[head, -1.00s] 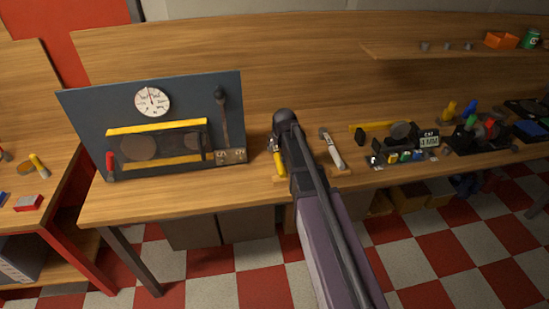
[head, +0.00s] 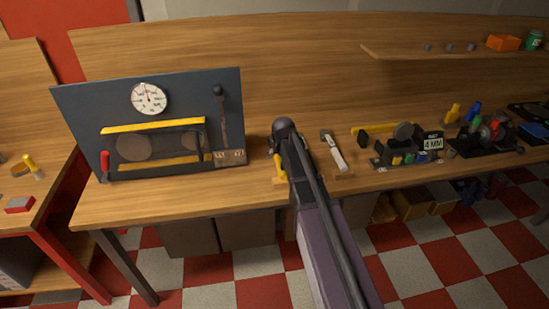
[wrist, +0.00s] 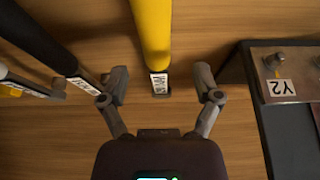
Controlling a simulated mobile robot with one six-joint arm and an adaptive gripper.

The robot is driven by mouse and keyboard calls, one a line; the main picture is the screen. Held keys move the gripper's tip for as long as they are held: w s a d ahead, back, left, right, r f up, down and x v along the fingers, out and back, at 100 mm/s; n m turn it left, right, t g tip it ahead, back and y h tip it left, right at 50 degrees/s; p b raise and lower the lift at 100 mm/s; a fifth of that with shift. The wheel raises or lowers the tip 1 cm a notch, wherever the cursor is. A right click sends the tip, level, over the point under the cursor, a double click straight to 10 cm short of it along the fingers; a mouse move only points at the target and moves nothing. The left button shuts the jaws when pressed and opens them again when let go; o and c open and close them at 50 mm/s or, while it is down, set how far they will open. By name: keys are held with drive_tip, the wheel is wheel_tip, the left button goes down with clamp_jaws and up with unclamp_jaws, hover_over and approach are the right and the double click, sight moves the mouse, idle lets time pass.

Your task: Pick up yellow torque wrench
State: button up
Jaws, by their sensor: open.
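The yellow torque wrench (wrist: 152,35) shows in the wrist view as a thick yellow handle with a small white label near its lower end. It lies between and beyond the two fingers of my gripper (wrist: 161,84). The fingers are apart, with visible space on both sides of the handle's end, and hold nothing. In the head view a yellow handle (head: 279,168) shows just left of my arm on the bench. My own arm hides the gripper and part of the tool there.
In the wrist view, a dark handle (wrist: 45,40) and a white-labelled tool lie left; a dark panel edge (wrist: 283,125) is right.

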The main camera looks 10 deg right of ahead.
sight(278, 158)
drive_tip(key=shift+b+x, duration=2.4)
drive_tip(key=shift+x, duration=0.2)
drive_tip(key=shift+w+d, duration=0.15)
drive_tip(key=shift+w, duration=0.05)
drive_tip(key=shift+r, duration=0.1)
clamp_jaws()
